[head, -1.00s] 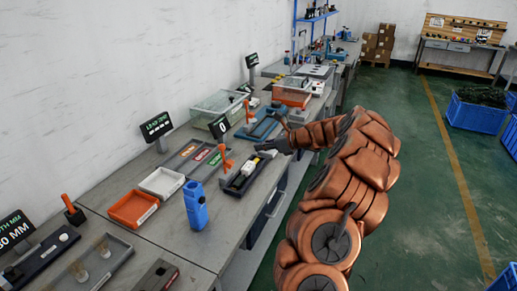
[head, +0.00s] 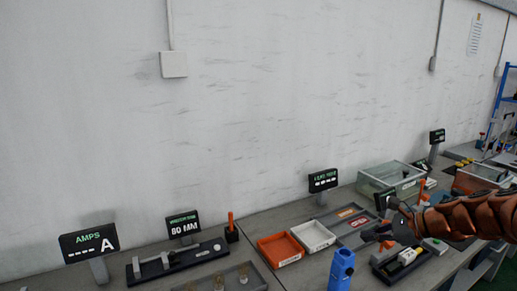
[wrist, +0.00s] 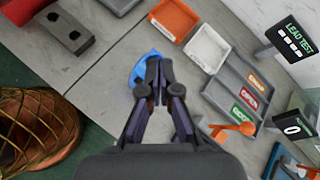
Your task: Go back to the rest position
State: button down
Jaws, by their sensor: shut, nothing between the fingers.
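My gripper (head: 398,226) is at the right of the head view, above the grey workbench, at the end of my copper-coloured arm. In the wrist view my gripper (wrist: 160,82) has its two dark fingers together, with nothing seen between them. A blue upright device (head: 341,270) stands on the bench to the left of and nearer than my gripper. In the wrist view the blue device (wrist: 139,70) is partly hidden behind the fingers. The dark tray with white pieces (head: 400,262) lies below my gripper in the head view.
An orange tray (head: 280,249), a white tray (head: 313,235) and a labelled sorting tray (wrist: 238,98) lie on the bench. Display signs (head: 323,181) stand along the wall. A clear bin (head: 392,178) is farther back. The air over the bench's left part is clear.

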jog(key=s+a+n+g+h, duration=0.2)
jog(key=s+a+n+g, duration=0.4)
jog(key=s+a+n, duration=0.85)
jog(key=s+f+n+g+h, duration=0.1)
jog(key=s+f+n+h, duration=0.1)
jog(key=s, duration=1)
jog(key=s+d+f+n+g+h, duration=0.1)
jog(key=s+n+h, duration=0.3)
jog(key=s, duration=0.8)
jog(key=shift+s+d+f+g+h, duration=0.15)
jog(key=shift+f+g+h, duration=0.15)
jog(key=shift+f, duration=0.3)
jog(key=shift+n, duration=0.25)
